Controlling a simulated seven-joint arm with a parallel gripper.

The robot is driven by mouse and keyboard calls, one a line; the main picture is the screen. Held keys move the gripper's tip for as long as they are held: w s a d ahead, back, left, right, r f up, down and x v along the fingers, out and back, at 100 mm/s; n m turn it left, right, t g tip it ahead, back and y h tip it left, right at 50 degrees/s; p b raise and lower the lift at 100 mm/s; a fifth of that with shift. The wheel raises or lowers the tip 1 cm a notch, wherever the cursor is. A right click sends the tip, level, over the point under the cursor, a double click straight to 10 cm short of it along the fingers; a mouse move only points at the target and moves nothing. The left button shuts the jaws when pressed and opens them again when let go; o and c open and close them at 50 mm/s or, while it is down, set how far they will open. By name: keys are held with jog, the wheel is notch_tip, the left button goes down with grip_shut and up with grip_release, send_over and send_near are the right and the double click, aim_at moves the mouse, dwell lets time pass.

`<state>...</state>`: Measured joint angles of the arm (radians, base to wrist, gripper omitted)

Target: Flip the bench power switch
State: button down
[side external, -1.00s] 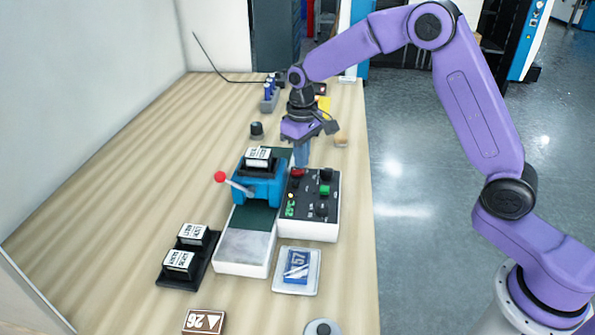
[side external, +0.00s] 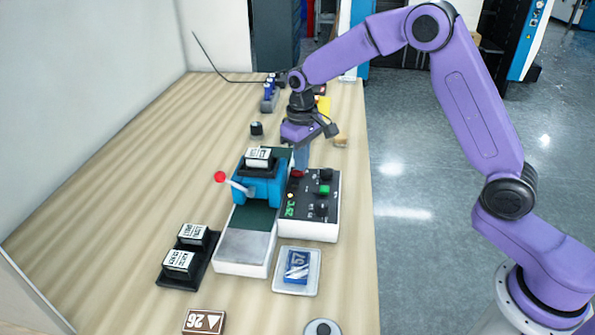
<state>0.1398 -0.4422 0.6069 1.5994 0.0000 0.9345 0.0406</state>
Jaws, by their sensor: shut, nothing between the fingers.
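A control box (side external: 309,230) with a black top stands right of the press. Its top carries a red switch (side external: 297,174) at the far left corner, a green button (side external: 324,190), several black knobs and a small lit green display (side external: 290,210). Which of these is the bench power switch is not labelled legibly. My gripper (side external: 302,160) points down at the far edge of the box, close to the red switch. Its fingers are shut and empty. I cannot tell whether the fingertips touch the switch.
A blue press (side external: 262,188) with a red-knobbed lever (side external: 220,177) stands left of the box. A black tray (side external: 181,276) holds two labelled blocks. A clear tray (side external: 297,286) holds a blue card. The table's left side is clear.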

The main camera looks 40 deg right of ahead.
jog(key=shift+f, duration=0.6)
dwell(0.3)
jog(key=shift+r, duration=3.5)
jog(key=shift+s, duration=0.1)
